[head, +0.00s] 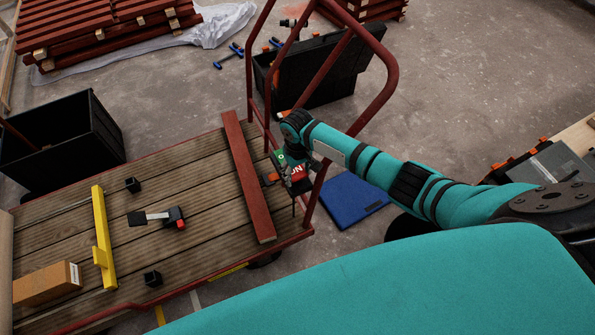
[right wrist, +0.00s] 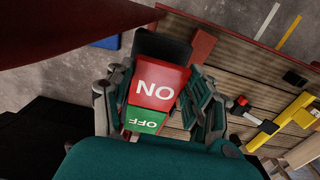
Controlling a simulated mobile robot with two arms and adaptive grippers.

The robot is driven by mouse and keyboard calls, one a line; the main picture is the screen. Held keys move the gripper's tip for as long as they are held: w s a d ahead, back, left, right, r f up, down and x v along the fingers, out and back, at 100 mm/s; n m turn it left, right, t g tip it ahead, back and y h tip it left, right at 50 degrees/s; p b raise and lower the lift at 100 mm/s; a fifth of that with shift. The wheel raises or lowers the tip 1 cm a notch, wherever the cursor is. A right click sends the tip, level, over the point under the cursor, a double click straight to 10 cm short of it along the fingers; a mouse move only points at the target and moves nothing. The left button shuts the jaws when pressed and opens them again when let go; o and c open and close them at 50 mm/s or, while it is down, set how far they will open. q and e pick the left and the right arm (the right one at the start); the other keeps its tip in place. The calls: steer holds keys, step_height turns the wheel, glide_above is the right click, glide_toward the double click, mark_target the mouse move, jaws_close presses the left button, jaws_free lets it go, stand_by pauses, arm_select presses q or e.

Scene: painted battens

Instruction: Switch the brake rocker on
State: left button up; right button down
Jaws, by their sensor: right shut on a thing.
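The brake rocker (right wrist: 158,88) has a red half marked ON and a green half marked OFF. In the right wrist view it fills the middle, the ON half above the OFF half, with a dark part behind it. In the head view the rocker (head: 297,172) is at the cart's right end by the red rail, partly covered by my gripper. My right gripper (head: 288,166) is shut on the rocker, with fingers at both sides of it in the right wrist view. I cannot tell which half is pressed in. My left gripper is not in view.
The slatted cart deck (head: 205,190) carries a red batten (head: 246,175), a yellow batten (head: 103,235), a red-and-black tool (head: 160,217) and a cardboard box (head: 48,285). A blue case (head: 352,201) lies on the floor.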

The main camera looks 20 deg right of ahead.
steer(key=shift+s+t+p, duration=0.4)
steer(key=shift+t+p, duration=0.2)
steer(key=shift+p, duration=0.65)
steer(key=shift+f+t+p, duration=0.35)
steer(key=shift+t, duration=0.15)
steer(key=shift+f+t, duration=0.65)
steer(key=shift+t, duration=0.35)
steer(key=shift+w, duration=0.1)
steer(key=shift+c, duration=2.2)
jaws_free()
steer(key=shift+r, duration=0.1)
step_height(320, 180, up, 10)
steer(key=shift+f, duration=0.1)
